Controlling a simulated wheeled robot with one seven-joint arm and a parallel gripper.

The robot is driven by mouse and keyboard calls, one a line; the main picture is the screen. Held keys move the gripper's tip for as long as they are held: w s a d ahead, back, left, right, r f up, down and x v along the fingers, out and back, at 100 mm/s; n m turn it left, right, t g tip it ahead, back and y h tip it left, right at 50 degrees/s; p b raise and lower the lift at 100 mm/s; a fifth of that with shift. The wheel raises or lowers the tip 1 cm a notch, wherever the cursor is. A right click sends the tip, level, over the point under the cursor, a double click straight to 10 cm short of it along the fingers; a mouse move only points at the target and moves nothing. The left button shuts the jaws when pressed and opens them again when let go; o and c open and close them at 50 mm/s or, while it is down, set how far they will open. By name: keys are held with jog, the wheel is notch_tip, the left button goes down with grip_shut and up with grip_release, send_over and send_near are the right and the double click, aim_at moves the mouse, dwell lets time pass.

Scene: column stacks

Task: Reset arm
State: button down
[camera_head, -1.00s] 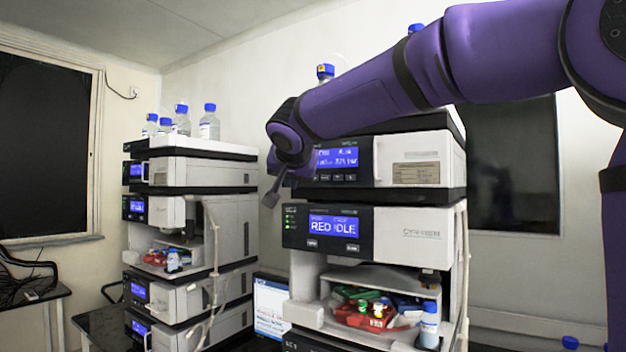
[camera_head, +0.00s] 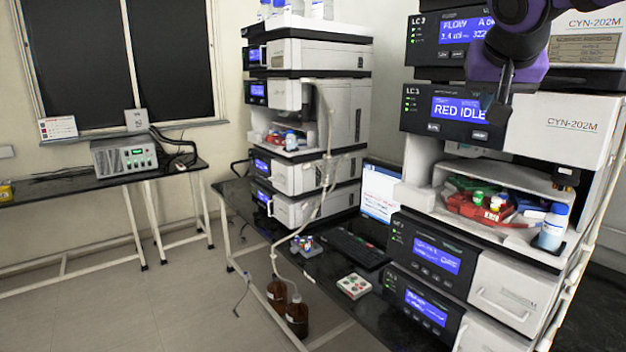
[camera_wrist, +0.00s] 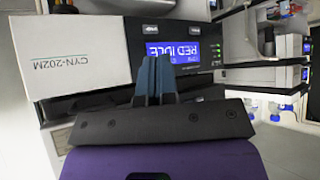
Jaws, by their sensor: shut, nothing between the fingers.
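My gripper (camera_head: 500,100) hangs at the upper right of the head view, at the end of my purple arm, in front of the right column stack. It is shut and empty. In the wrist view its fingers (camera_wrist: 156,78) are together and point at the module with the blue "RED IDLE" screen (camera_wrist: 172,52), which appears upside down there. In the head view the same screen (camera_head: 462,107) is partly covered by my gripper. I cannot tell the exact gap between the fingertips and the module's front.
The right stack has an open bay with red and green racks (camera_head: 478,205) and a blue-capped bottle (camera_head: 553,226). A second stack (camera_head: 325,95) stands left. Brown bottles (camera_head: 297,316) stand below.

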jog(key=s+f+n+g+y, duration=0.1)
jog(key=s+f+n, duration=0.1)
jog(key=s+f, duration=0.5)
jog(key=s+d+f+n+g+y, duration=0.1)
jog(key=s+f+g+y, duration=0.1)
jog(key=s+f, duration=0.6)
jog(key=s, duration=0.6)
jog(key=shift+d+n, duration=0.3)
jog(key=shift+n, duration=0.1)
jog(key=shift+f, duration=0.1)
dwell(3.4)
